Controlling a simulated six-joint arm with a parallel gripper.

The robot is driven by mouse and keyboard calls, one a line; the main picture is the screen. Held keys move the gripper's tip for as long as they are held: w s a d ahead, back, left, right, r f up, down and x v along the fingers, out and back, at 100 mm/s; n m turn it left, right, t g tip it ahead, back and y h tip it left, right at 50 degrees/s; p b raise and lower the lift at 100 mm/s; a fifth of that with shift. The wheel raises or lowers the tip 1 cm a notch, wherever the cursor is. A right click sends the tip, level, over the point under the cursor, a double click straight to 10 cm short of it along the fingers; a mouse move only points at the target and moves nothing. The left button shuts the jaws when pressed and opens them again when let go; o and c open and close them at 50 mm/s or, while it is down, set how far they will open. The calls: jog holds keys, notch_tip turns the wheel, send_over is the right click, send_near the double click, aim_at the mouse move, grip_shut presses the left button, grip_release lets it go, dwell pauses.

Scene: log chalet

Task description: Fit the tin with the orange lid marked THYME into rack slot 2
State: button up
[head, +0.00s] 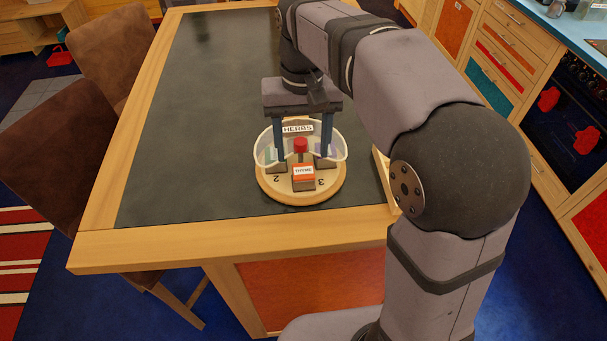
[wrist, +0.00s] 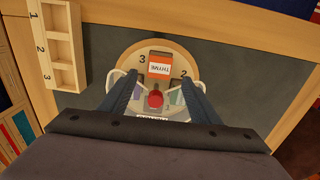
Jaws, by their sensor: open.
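The THYME tin (head: 303,178), with an orange lid and white label, stands at the front of a round wooden turntable (head: 272,190), between the numbers 2 and 3. It also shows in the wrist view (wrist: 160,66). My gripper (head: 302,157) is open and points down over the turntable, behind the tin, its fingers on either side of a red knob (head: 300,145); nothing is held. The wrist view also shows the gripper (wrist: 157,86). The rack (wrist: 79,75) shows at upper left there, with slots marked 1, 2 and 3, all appearing empty. My arm mostly hides the rack in the head view.
A clear, white-rimmed screen (head: 343,146) curves around the turntable's back and sides. A HERBS sign (head: 297,129) stands at the back. Other tins beside the knob are partly hidden by my fingers. The dark tabletop (head: 190,130) is clear to the left. Chairs stand beyond its left edge.

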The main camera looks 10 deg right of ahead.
aim_at(304, 171)
jog(key=shift+s+d+f+p, duration=0.1)
jog(key=shift+f+p, duration=0.15)
jog(key=shift+f, duration=0.4)
jog(key=shift+s+a+f+p, duration=0.1)
jog(key=shift+f+p, duration=0.15)
jog(key=shift+f, duration=0.4)
jog(key=shift+s+d+f+p, duration=0.1)
jog(key=shift+f+p, duration=0.15)
jog(key=shift+f, duration=1.05)
jog(key=shift+c, duration=0.6)
jog(key=c, duration=1)
